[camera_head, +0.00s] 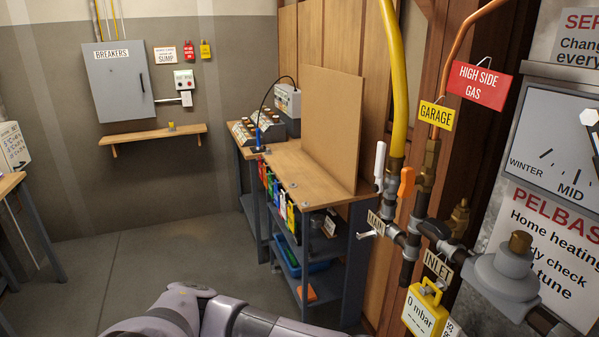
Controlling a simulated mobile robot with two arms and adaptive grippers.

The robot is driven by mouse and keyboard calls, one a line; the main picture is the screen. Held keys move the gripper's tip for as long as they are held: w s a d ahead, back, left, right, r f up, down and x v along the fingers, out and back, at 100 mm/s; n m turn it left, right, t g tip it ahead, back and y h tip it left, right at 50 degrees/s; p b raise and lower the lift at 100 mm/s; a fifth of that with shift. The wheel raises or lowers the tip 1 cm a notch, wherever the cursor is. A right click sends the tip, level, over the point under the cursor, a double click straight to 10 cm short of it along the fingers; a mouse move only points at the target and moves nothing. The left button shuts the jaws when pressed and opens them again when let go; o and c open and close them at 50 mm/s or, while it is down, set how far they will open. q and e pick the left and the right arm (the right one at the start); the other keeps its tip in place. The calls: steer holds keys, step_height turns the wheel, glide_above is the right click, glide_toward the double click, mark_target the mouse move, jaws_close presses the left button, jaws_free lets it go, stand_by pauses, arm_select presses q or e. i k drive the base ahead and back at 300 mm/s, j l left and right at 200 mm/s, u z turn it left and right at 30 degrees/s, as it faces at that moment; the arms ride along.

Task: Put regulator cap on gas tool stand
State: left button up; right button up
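A brass cap (520,241) sits on top of the grey regulator (502,282) at the lower right, beside the pipework; I take it to be the regulator cap. No stand is labelled as the gas tool stand. A wooden bench (300,173) with grey legs stands in the middle, with a row of coloured tags (277,195) along its edge; I cannot tell if this is the stand. Part of my arm crosses the bottom of the view. Neither gripper shows.
Pipes and valves with an orange handle (406,181) stand left of the regulator. A yellow gauge (424,310) reading 0 mbar hangs below. A wooden wall shelf (153,135) holds a small yellow item. An upright board (331,128) stands on the bench. The floor (130,262) at left is clear.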

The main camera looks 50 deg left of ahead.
mark_target(303, 174)
steer(key=i+j, duration=0.1)
steer(key=j, duration=0.3)
steer(key=i+j, duration=0.15)
steer(key=j, duration=0.25)
steer(key=i+j, duration=0.1)
steer(key=j, duration=0.3)
steer(key=i+j, duration=0.15)
steer(key=j, duration=0.25)
steer(key=i+j, duration=0.1)
steer(key=j, duration=0.3)
